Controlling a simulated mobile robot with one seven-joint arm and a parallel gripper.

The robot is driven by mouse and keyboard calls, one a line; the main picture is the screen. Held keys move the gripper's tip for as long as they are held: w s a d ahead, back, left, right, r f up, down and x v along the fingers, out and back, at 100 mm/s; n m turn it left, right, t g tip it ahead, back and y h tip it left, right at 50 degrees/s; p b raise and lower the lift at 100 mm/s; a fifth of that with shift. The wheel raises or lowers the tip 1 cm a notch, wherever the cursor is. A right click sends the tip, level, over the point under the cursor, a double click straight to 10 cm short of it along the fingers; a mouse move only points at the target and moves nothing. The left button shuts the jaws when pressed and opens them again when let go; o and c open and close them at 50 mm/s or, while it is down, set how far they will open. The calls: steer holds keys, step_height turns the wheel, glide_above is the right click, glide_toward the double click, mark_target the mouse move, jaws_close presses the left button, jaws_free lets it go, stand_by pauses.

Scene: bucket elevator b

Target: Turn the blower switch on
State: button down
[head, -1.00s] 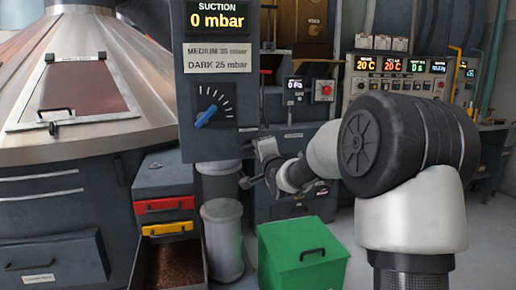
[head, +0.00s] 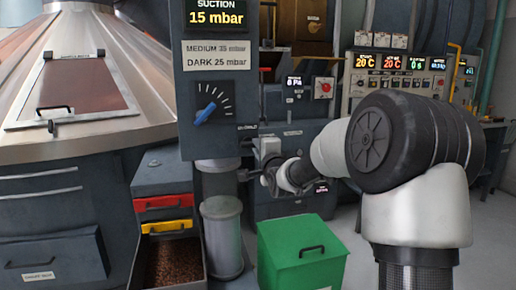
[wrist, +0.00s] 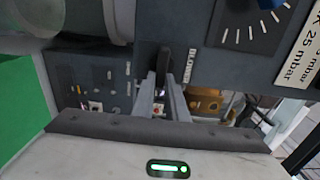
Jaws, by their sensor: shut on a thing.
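The blower switch shows in the wrist view as a dark lever (wrist: 164,62) beside the word BLOWER on the grey control panel (wrist: 207,62). My gripper (wrist: 161,79) is shut on this lever, one finger on each side. In the head view my gripper (head: 243,176) is by the lower right corner of the panel (head: 208,140), and the lever is too small to make out there. The suction display (head: 216,17) at the panel's top reads 15 mbar.
A blue-pointer dial (head: 211,107) is on the panel face, close to my gripper. A grey cylinder (head: 222,235) stands below the panel. A green bin (head: 300,255) stands on the floor below my arm. A large metal hopper (head: 75,95) fills the left.

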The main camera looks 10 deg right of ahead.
steer(key=c, duration=1.8)
jaws_free()
steer(key=shift+o, duration=0.2)
steer(key=s+d+p, duration=0.1)
steer(key=s+p, duration=0.1)
steer(key=s, duration=1.5)
steer(key=shift+s, duration=0.2)
